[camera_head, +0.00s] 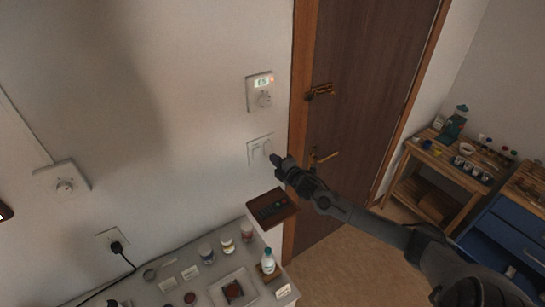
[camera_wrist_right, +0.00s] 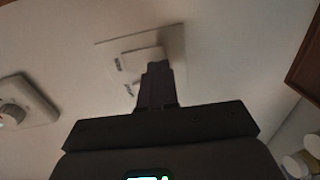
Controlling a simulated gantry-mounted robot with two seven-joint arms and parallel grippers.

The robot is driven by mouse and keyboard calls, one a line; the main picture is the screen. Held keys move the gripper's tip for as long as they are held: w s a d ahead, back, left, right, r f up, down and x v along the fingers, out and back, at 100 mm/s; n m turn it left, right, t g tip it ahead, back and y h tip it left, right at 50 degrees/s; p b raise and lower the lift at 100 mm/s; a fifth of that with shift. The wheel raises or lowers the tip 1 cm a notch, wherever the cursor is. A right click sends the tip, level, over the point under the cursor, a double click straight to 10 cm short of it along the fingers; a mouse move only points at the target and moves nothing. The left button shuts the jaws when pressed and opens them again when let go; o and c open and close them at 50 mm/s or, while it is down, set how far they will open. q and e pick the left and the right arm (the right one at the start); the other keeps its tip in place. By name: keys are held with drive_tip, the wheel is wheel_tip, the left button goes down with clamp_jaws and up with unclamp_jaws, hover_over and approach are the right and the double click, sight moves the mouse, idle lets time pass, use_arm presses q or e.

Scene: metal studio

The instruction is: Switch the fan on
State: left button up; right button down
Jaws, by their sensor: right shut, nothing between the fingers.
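No fan shows in either view. My right gripper (camera_head: 278,160) is shut and empty, with its tips at the right edge of a white wall switch plate (camera_head: 254,152) left of the door. In the right wrist view the closed fingers (camera_wrist_right: 157,72) overlap the lower part of a raised rocker on this plate (camera_wrist_right: 172,44); I cannot tell whether they touch it. Small dark labels mark the plate, too small to read. Above it is a wall control (camera_head: 256,84) with a lit display and a round knob. My left gripper is not in view.
Another knob plate (camera_head: 48,178) with a conduit is on the wall at left. A socket (camera_head: 106,238) holds a black plug. A brown door (camera_head: 350,100) and wooden bench (camera_head: 430,180) are at right.

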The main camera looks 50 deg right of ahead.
drive_tip(key=shift+x, duration=1.05)
drive_tip(key=shift+w, duration=0.1)
